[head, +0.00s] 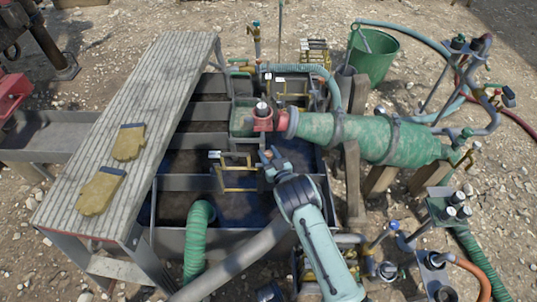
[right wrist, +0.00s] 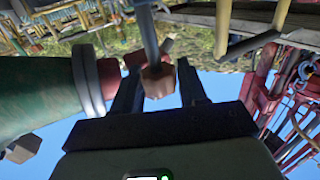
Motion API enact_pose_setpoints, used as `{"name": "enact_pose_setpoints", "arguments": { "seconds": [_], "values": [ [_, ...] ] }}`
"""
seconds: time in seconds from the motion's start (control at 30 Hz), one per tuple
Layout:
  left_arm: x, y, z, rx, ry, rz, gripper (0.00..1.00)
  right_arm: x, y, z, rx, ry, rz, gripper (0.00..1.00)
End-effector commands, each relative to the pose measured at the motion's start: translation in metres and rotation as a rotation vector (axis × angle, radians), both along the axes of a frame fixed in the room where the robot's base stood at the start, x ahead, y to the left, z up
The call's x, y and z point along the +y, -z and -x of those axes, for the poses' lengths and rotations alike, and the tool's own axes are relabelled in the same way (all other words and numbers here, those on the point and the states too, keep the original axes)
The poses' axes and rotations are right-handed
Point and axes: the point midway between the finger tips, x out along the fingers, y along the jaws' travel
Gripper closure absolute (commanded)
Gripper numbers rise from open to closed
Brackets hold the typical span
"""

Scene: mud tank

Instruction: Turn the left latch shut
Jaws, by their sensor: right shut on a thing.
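My right gripper (head: 272,158) reaches over the mud tank (head: 183,243), just below the red fitting (head: 263,121) at the left end of the green cylinder (head: 375,140). In the right wrist view, its two dark fingers (right wrist: 158,92) stand either side of a brown faceted knob (right wrist: 157,80) on a grey rod (right wrist: 149,40), and the gripper is shut on the knob. I cannot tell whether this is the left latch's handle; no latch shows clearly in the head view. My left gripper is not in view.
A yellow frame (head: 238,188) stands in the tank just left of my right gripper. A slatted walkway (head: 150,95) with two yellow gloves (head: 129,141) crosses the left side. A green hose (head: 198,240) drops into the tank. A green bucket (head: 373,57) stands behind.

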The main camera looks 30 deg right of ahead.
Motion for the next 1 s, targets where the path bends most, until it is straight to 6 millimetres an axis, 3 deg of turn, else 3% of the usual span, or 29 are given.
{"name": "enact_pose_setpoints", "arguments": {
  "seconds": [0.03, 0.07, 0.1, 0.4, 0.53, 0.87, 1.0],
  "values": [
    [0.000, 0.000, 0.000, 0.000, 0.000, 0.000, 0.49, 0.000, 0.000, 0.000, 0.001, 0.001, 0.000, 0.88],
    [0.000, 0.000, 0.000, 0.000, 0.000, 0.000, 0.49, 0.000, 0.000, 0.000, 0.001, 0.000, 0.000, 0.51],
    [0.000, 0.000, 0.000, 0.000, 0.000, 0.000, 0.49, 0.000, 0.000, 0.000, 0.001, 0.000, 0.000, 0.38],
    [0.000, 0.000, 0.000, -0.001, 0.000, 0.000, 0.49, 0.000, 0.000, 0.001, 0.001, 0.000, 0.000, 0.38],
    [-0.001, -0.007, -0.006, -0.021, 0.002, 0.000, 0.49, 0.001, 0.000, 0.011, 0.003, 0.001, -0.001, 0.38],
    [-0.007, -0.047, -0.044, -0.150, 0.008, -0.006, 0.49, 0.008, -0.002, 0.077, 0.004, 0.002, -0.001, 0.38],
    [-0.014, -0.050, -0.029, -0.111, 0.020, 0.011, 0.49, 0.011, -0.001, 0.101, 0.003, 0.002, -0.002, 0.38]
  ]
}}
